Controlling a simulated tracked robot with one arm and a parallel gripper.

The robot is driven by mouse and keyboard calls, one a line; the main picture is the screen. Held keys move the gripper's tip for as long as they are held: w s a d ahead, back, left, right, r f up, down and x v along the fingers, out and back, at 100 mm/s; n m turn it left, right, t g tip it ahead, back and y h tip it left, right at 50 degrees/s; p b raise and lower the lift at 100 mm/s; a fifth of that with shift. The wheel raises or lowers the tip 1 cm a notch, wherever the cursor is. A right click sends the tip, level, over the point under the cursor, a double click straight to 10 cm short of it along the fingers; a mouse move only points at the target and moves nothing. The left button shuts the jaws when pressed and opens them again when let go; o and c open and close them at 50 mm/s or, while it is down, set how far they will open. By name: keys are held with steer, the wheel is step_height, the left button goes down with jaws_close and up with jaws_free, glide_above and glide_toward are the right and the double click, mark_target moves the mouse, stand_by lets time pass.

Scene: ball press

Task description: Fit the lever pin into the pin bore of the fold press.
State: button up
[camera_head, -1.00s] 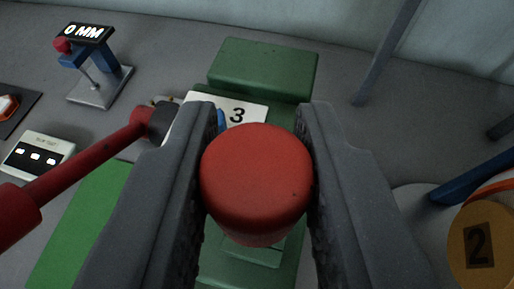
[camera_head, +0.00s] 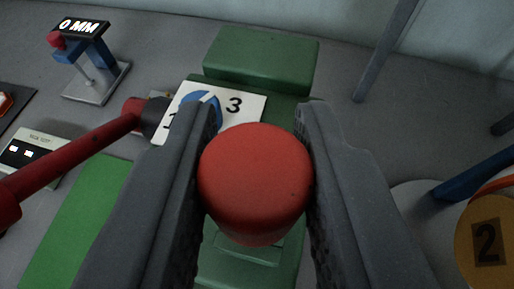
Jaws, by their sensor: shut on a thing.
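My gripper (camera_head: 256,185) is shut on a red round-headed piece (camera_head: 255,182), which appears to be the lever pin's knob. The rest of the pin is hidden below the knob. Under and beyond it stands the green press (camera_head: 262,62), with a block at its far end. A white card (camera_head: 250,108) with a blue disc and the number 3 lies on the press. I cannot make out the pin bore; my fingers and the knob cover much of the press.
A red lever bar (camera_head: 70,160) with a dark end reaches in from the left to the card. A blue stand with a "0 MM" display (camera_head: 82,28) is at the far left. A yellow disc marked 2 (camera_head: 487,243) is at the lower right, near a blue bar (camera_head: 475,172).

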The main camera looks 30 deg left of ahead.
mark_target(254, 212)
steer(key=shift+f+b, duration=0.9)
steer(key=shift+f, duration=0.75)
steer(key=o, duration=1.1)
steer(key=shift+c, duration=0.2)
steer(key=b+v, duration=0.1)
steer(key=v, duration=1.2)
steer(key=shift+s+b, duration=0.35)
